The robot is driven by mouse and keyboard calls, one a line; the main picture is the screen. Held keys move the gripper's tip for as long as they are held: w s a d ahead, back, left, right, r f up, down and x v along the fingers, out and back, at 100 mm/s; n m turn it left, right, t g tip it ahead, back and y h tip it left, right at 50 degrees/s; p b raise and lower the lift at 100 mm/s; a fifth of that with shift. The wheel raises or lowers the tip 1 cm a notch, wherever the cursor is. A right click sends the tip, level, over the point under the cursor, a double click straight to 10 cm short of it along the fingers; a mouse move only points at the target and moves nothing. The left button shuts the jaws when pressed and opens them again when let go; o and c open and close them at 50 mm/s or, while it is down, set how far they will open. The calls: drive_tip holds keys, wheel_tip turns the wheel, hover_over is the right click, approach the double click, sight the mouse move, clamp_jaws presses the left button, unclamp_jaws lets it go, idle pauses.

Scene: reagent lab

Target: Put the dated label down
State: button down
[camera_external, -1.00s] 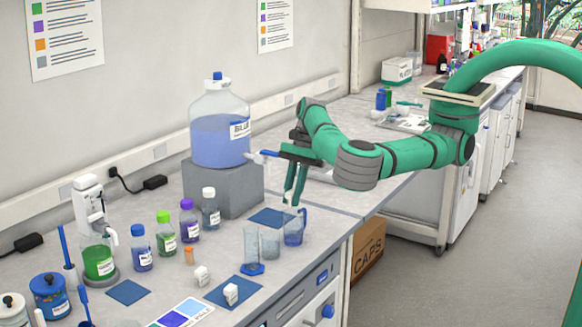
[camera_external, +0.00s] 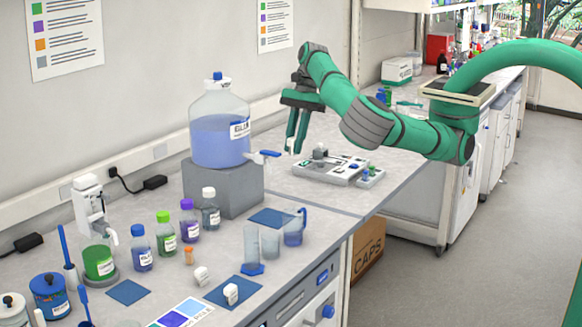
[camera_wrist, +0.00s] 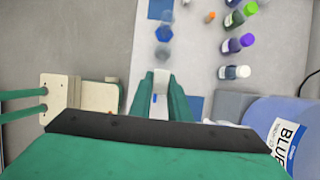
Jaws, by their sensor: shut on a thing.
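My gripper (camera_external: 294,150) is raised over the bench, to the right of the large blue-liquid bottle, with its fingers pointing down. It is shut on a small white piece, which looks like the dated label (camera_wrist: 160,84), between the fingertips in the wrist view. A bit of white also shows at the fingertips in the external view. Any writing on it is too small to read. The held piece is clear of the bench top.
The blue-liquid bottle (camera_external: 218,135) stands on a grey block (camera_external: 222,190) with its tap pointing right. Clear beakers and a blue-handled jug (camera_external: 293,232) stand near the front edge. Blue mats (camera_external: 128,292) and several capped bottles occupy the left.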

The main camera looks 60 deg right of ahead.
drive_tip(key=shift+w+d+r, duration=0.25)
drive_tip(key=shift+r, duration=0.3)
drive_tip(key=shift+w+d+r, duration=0.2)
drive_tip(key=shift+w+r, duration=0.05)
drive_tip(key=shift+r, duration=0.25)
drive_tip(key=w+d+m+t+h, duration=0.1)
drive_tip(key=w+d+m+t, duration=0.2)
drive_tip(key=w+d+m, duration=0.8)
drive_tip(key=w+d+m+t+h, duration=0.1)
drive_tip(key=w+d, duration=0.4)
drive_tip(key=d, duration=0.6)
drive_tip(key=w+d+m+h, duration=0.1)
drive_tip(key=w+d, duration=0.4)
drive_tip(key=d, duration=0.6)
wheel_tip(320, 180, down, 18)
drive_tip(key=w+d+f, duration=0.1)
drive_tip(key=w+f, duration=0.2)
drive_tip(key=w, duration=0.1)
drive_tip(key=w+f, duration=0.3)
drive_tip(key=w, duration=0.1)
drive_tip(key=w+d+f, duration=0.1)
drive_tip(key=w+f, duration=0.2)
drive_tip(key=w, duration=0.1)
drive_tip(key=shift+w+d, duration=0.3)
drive_tip(key=shift+w, duration=0.05)
drive_tip(key=shift+w+d+f, duration=0.1)
drive_tip(key=shift+w+f, duration=0.35)
drive_tip(key=shift+f, duration=1.65)
